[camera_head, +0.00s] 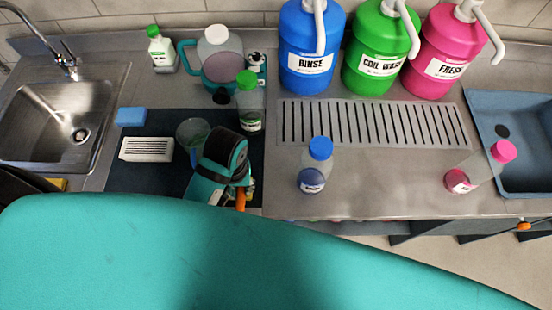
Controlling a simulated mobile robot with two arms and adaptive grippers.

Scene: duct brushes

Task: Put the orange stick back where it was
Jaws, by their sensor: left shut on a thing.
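An orange stick (240,200) shows as a short upright piece just below my left gripper (246,188). The gripper is shut on it, over the front edge of the dark mat (180,186). The rest of the stick is hidden by the gripper, so I cannot tell its full length or whether its lower end touches anything. A clear cup (190,130) stands just left of the gripper's wrist; its contents are hard to make out. My right gripper is not in view.
Blue-capped (313,180) and pink-capped (462,181) bottles are on the counter; a green-capped bottle (250,115) stands behind my gripper. A white slotted block (147,149) and blue sponge (131,116) are left. Large jugs stand behind the drain grate (370,143). A sink (35,115) is far left.

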